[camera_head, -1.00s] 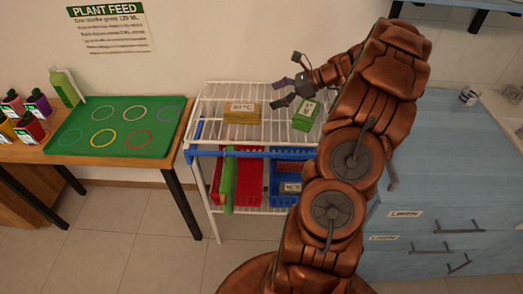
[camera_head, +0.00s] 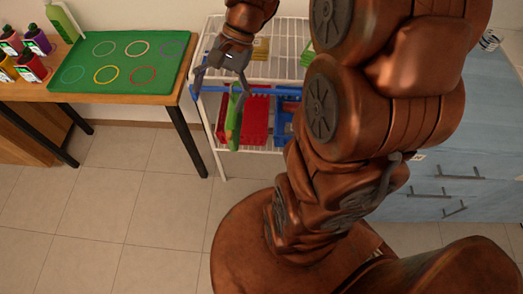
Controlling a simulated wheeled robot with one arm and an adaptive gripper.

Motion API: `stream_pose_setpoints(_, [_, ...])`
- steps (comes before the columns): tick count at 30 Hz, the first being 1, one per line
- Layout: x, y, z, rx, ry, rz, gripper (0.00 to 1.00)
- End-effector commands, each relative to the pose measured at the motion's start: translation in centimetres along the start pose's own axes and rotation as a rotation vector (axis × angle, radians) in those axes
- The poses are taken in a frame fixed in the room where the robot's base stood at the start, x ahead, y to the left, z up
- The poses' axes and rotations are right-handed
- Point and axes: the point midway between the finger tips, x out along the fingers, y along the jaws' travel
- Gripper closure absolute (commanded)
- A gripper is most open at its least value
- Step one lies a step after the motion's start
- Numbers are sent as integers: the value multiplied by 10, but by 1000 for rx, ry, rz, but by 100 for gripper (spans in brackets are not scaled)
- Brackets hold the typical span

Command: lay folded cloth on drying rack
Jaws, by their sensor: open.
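The white wire rack (camera_head: 281,32) stands at the back centre, partly hidden by my arm. A yellow folded stack (camera_head: 262,48) lies on its top, and part of a green one (camera_head: 307,54) shows to the right, beside my arm. A long green cloth-like piece (camera_head: 234,122) hangs at the rack's front, left of the red basket. My gripper (camera_head: 222,91) is open and points down at the rack's front left, with its right finger by the top of the hanging green piece. I cannot tell whether they touch. The gripper looks empty.
A red basket (camera_head: 257,118) and a blue basket (camera_head: 284,117) sit on the lower shelf. A blue rail (camera_head: 289,91) crosses the front. A wooden table with a green ringed tray (camera_head: 72,87) and several bottles stands left. Blue drawers (camera_head: 461,160) stand right. The near floor is clear.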

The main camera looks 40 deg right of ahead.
Motion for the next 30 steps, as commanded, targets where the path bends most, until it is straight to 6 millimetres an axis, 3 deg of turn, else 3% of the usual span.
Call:
stream_pose_setpoints(3, [11, 20, 33, -165, 36, 102, 7])
stream_pose_setpoints(12, [26, 82, 82, -564, 117, 340, 7])
stream_pose_setpoints(21, [29, 129, 98, -835, 163, 502, 7])
stream_pose_setpoints(30, [28, 135, 98, -874, 170, 525, 7])
